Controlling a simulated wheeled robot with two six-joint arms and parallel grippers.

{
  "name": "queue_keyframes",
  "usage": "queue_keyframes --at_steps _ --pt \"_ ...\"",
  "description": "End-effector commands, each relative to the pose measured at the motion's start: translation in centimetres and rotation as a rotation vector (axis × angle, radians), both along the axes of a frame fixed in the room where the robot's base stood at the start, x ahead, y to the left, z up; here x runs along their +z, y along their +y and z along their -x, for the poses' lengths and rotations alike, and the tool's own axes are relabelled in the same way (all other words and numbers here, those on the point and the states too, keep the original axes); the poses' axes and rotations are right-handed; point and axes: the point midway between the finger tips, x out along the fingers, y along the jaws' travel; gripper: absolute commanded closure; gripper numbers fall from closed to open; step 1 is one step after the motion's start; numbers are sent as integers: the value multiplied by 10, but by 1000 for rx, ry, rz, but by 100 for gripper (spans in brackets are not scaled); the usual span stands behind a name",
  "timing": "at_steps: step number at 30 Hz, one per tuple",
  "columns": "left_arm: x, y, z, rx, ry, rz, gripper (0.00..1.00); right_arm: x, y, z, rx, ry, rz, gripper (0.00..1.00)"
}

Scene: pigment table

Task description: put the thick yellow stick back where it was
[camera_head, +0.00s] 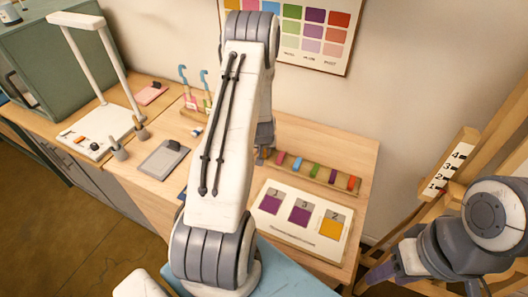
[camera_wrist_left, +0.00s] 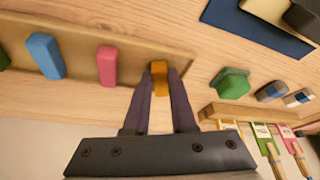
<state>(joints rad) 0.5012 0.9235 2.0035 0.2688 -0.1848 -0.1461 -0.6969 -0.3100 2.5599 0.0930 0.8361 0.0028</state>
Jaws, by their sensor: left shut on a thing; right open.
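The yellow stick (camera_wrist_left: 158,76) shows in the left wrist view between the fingertips of my left gripper (camera_wrist_left: 160,82), which is shut on it. It is over the end of the wooden rack (camera_wrist_left: 125,57), beside the pink stick (camera_wrist_left: 107,66). I cannot tell whether it rests in the rack or hangs just above it. In the head view my left arm covers most of that gripper, at the left end of the rack (camera_head: 318,180). My right gripper (camera_head: 425,280) is at the lower right, open and apart from the table.
Blue (camera_wrist_left: 46,56) and green (camera_wrist_left: 3,58) sticks stand further along the rack. A card with purple and yellow swatches (camera_head: 300,238) lies in front of it. A green piece (camera_wrist_left: 230,82) and a holder with hooked tools (camera_head: 194,101) are close by. An easel (camera_head: 490,150) stands right.

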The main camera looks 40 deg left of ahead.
Motion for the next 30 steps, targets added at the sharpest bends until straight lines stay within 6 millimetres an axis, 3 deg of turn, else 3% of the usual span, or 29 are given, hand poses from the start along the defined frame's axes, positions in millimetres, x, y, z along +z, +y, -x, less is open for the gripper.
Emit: queue_keyframes --at_steps 3,4,6,17,24,30 --pt "-5 0 0 0 0 0 100 -4 0 0 0 0 0 50" --pt "-4 0 0 0 0 0 69 -3 0 0 0 0 0 50" --pt "-3 0 0 0 0 0 46 -3 0 0 0 0 0 50" --pt "4 -1 1 0 -1 -1 46 0 0 0 0 0 0 50" --pt "46 -11 14 -1 -4 -2 46 -3 0 0 0 0 0 50" --pt "88 -20 28 0 -2 -1 46 12 0 0 0 0 0 50"
